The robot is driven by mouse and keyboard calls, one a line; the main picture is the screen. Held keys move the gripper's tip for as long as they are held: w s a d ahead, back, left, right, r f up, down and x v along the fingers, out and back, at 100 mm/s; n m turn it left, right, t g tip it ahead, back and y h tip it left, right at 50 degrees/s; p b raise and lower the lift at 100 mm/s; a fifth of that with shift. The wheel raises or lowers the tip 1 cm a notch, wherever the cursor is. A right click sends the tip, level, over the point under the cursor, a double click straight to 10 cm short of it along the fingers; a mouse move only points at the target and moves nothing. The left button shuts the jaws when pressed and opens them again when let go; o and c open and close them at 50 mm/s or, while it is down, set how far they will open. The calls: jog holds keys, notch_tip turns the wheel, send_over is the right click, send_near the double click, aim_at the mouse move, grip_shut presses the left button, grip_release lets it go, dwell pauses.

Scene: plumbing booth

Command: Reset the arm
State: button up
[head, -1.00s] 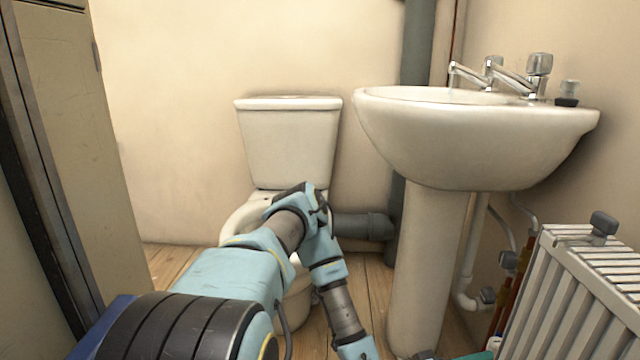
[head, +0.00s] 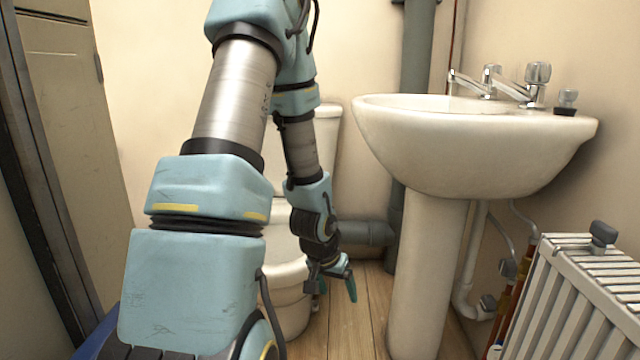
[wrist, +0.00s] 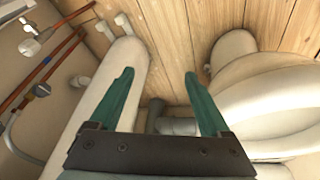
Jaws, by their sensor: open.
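My arm rises tall at the left of the head view and bends down in front of the toilet. My gripper (head: 335,282) hangs at its end, low between the toilet and the basin pedestal. In the wrist view my gripper (wrist: 160,92) shows two teal fingers spread apart, with nothing between them. The fingers appear clear of the pedestal and the toilet.
The toilet (head: 289,272) stands behind my arm, partly hidden. The basin (head: 470,150) on its pedestal (head: 425,270) is to the right, with a radiator (head: 570,300) at the far right. A grey waste pipe (head: 365,233) runs behind. A locker (head: 75,150) stands left.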

jog(key=s+a+r+n+g+y+p, duration=0.1)
jog(key=s+a+r+n, duration=0.1)
jog(key=s+a+r, duration=0.45)
jog(key=s+a+r+n+g+y+p, duration=0.1)
jog(key=s+a+r+n, duration=0.2)
jog(key=r, duration=0.6)
notch_tip(320, 180, up, 37)
jog(key=a+m+p, duration=0.1)
jog(key=p, duration=3.5)
jog(key=shift+w+f, duration=0.2)
jog(key=shift+w, duration=0.15)
